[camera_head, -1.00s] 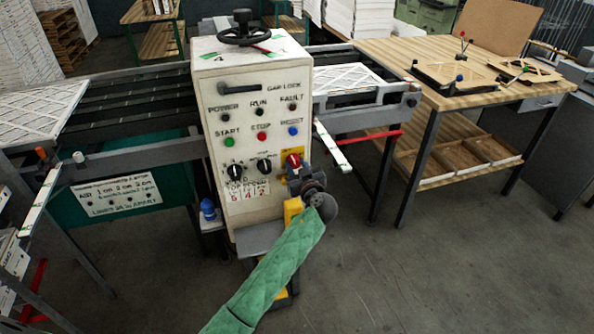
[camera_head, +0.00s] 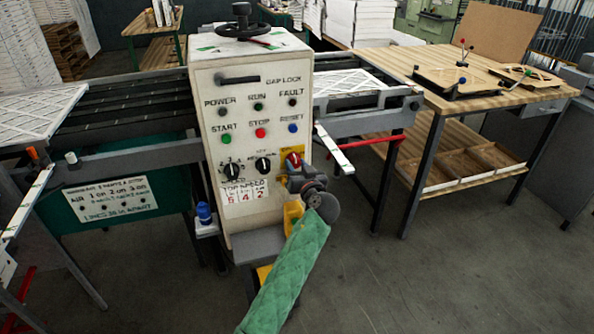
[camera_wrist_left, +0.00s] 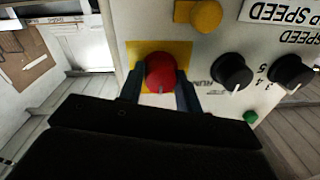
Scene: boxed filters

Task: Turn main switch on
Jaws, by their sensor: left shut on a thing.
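The main switch is a red rotary knob (camera_head: 293,160) on a yellow plate at the lower right of the white control panel (camera_head: 240,210). My left gripper (camera_head: 297,171), on the green-sleeved arm, is at the knob. In the left wrist view the red knob (camera_wrist_left: 160,72) sits between the two dark fingers of my left gripper (camera_wrist_left: 161,88), which is shut on it. The fingers cover its sides, and its exact turn angle is hard to read. The power lamp (camera_head: 222,113) looks dark. My right gripper is not in view.
Two black selector knobs (camera_head: 263,165) sit left of the switch. Green, red and blue buttons (camera_head: 260,133) are above. A yellow knob (camera_wrist_left: 205,16) shows near the switch in the wrist view. A wooden workbench (camera_head: 440,100) stands to the right; the floor before it is clear.

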